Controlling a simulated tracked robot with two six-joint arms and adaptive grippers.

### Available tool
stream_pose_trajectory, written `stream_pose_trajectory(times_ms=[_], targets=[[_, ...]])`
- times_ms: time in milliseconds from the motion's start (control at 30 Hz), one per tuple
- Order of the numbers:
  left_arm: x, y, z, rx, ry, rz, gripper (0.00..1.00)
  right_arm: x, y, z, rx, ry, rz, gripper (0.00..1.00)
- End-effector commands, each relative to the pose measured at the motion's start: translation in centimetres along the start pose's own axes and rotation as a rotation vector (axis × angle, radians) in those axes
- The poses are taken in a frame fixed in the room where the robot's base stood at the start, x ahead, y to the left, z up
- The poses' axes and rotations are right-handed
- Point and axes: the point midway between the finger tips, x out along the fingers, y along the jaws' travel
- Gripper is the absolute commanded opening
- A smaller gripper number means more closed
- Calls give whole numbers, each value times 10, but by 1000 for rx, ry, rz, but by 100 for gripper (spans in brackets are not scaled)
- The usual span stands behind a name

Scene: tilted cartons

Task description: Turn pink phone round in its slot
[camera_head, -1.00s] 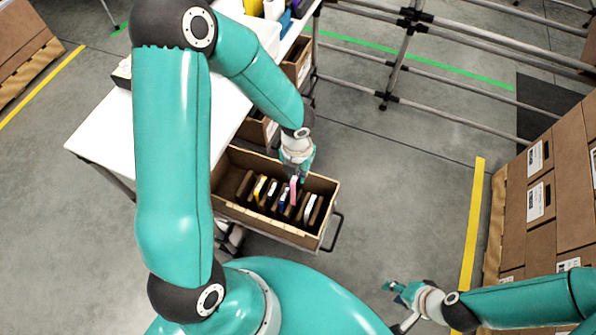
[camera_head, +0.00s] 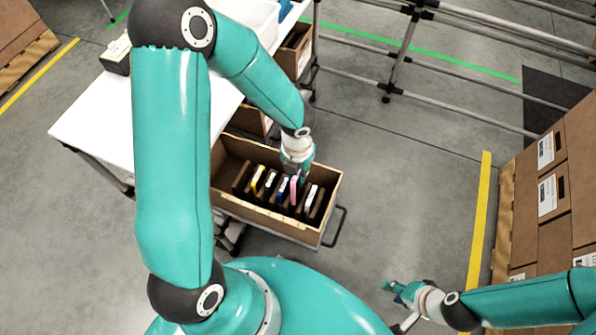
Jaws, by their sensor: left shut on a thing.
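The pink phone (camera_head: 294,189) stands upright in a slot of the open brown carton (camera_head: 237,204), in a row with several other phones. My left gripper (camera_head: 300,176) reaches down from above and is shut on the top of the pink phone. Its fingers partly hide the phone's upper end. My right gripper (camera_head: 396,293) is empty over the floor at the lower right, well apart from the carton. Its fingers are too small to tell how far apart they are.
The carton sits tilted beside a white table (camera_head: 95,125). Yellow, white and blue phones stand close to the pink one, with brown dividers between them. A cart handle (camera_head: 338,226) is at the carton's right. Stacked cartons (camera_head: 540,195) stand at the far right. Grey floor lies between.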

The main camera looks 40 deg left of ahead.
Motion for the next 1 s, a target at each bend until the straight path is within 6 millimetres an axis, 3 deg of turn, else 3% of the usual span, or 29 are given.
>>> stream_pose_trajectory(times_ms=[1000], targets=[[75, 0, 0, -1, -1, 0, 0, 58, 21, 0, 0, 0, 0, 37]])
